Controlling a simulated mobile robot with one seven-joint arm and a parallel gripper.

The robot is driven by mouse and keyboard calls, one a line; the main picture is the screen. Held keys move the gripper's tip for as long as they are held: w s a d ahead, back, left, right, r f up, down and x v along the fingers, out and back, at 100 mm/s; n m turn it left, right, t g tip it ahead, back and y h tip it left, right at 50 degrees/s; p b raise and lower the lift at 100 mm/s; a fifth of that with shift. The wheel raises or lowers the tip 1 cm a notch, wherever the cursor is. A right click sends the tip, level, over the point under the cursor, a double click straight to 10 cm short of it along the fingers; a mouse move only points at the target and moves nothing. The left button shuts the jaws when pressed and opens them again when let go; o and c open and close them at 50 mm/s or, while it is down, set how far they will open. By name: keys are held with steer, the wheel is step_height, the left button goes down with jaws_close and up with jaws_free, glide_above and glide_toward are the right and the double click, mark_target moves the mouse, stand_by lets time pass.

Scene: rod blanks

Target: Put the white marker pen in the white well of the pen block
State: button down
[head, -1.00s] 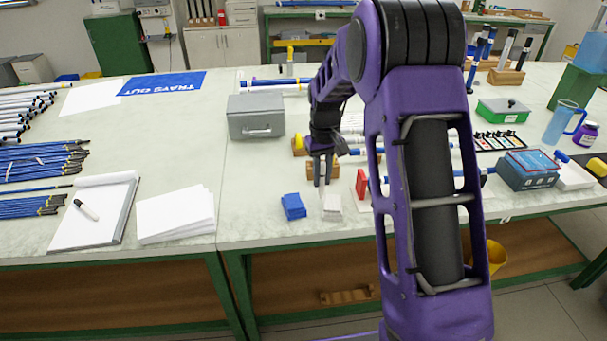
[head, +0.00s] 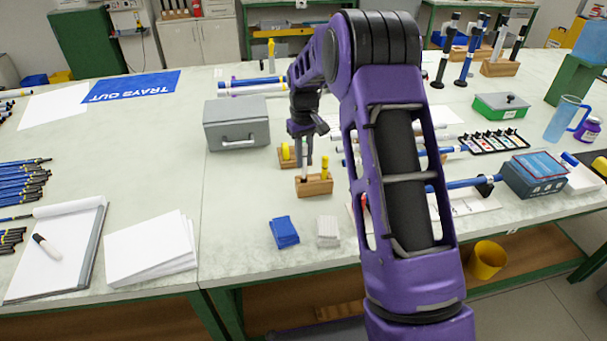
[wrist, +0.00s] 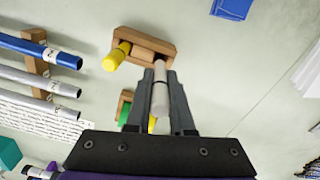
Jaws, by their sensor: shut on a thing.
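The white marker pen (wrist: 159,98) is upright between the two fingers of my gripper (wrist: 163,100), which is shut on it. In the head view my gripper (head: 303,150) is over the left end of the wooden pen block (head: 316,188), with the white pen (head: 304,172) below the fingers. A yellow pen (head: 324,167) stands in the block's right end. In the wrist view the pen's far end overlaps the right end of the block (wrist: 150,45); I cannot tell whether it is inside the well. The well's colour is hidden.
A second wooden block (head: 286,163) with a yellow piece stands just behind. Blue cards (head: 284,232) and white cards (head: 327,230) lie in front. A grey box (head: 236,124) is at the left. Rods on a rack (wrist: 35,75) lie beside the blocks. A capped marker (head: 46,246) lies on a notepad.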

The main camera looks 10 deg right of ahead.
mark_target(304, 173)
steer(key=shift+f, duration=2.55)
steer(key=c, duration=0.8)
jaws_free()
step_height(304, 173, up, 12)
steer(key=shift+r, duration=0.15)
